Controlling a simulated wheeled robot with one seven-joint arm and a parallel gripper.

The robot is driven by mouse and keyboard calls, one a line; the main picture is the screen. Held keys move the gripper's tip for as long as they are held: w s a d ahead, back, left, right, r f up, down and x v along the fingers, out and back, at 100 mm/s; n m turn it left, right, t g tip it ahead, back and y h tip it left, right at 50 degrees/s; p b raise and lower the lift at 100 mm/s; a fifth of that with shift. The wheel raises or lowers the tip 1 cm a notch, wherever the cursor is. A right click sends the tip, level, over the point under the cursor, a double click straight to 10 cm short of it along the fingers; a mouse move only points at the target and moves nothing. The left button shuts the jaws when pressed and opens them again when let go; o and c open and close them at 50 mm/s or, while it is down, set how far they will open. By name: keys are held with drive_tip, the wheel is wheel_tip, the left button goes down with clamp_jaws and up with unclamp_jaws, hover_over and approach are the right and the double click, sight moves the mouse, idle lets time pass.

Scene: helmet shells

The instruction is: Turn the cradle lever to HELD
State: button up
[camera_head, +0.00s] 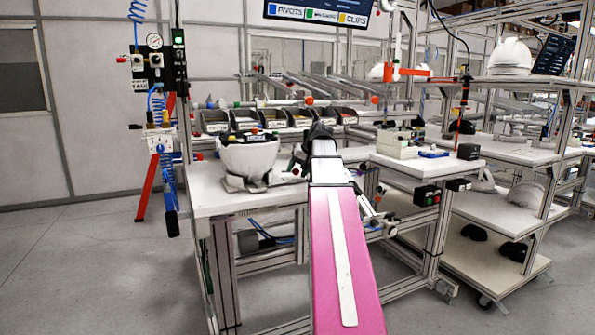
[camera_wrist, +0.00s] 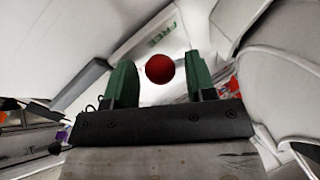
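The lever's round red knob (camera_wrist: 160,69) shows in the wrist view between the two green fingers of my gripper (camera_wrist: 160,82). The fingers are apart, with a gap on each side of the knob. A pale surface with the green word FREE (camera_wrist: 163,36) lies behind the knob. The word HELD is not readable in either view. In the head view, a white helmet shell (camera_head: 248,155) sits open side up on the grey cradle (camera_head: 240,185). My pink arm reaches beside it, and my fingers and the knob cannot be made out there.
The cradle stands on a white workbench (camera_head: 215,202). Several parts bins (camera_head: 272,118) line its back. A hanging air hose (camera_head: 167,185) is at its left. A second bench (camera_head: 400,165) holds boxes at right, beside a rack with a helmet shell (camera_head: 510,57).

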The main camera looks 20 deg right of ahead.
drive_tip(key=shift+r, duration=0.1)
drive_tip(key=v, duration=1)
drive_tip(key=shift+s+r, duration=0.15)
drive_tip(key=shift+r, duration=0.1)
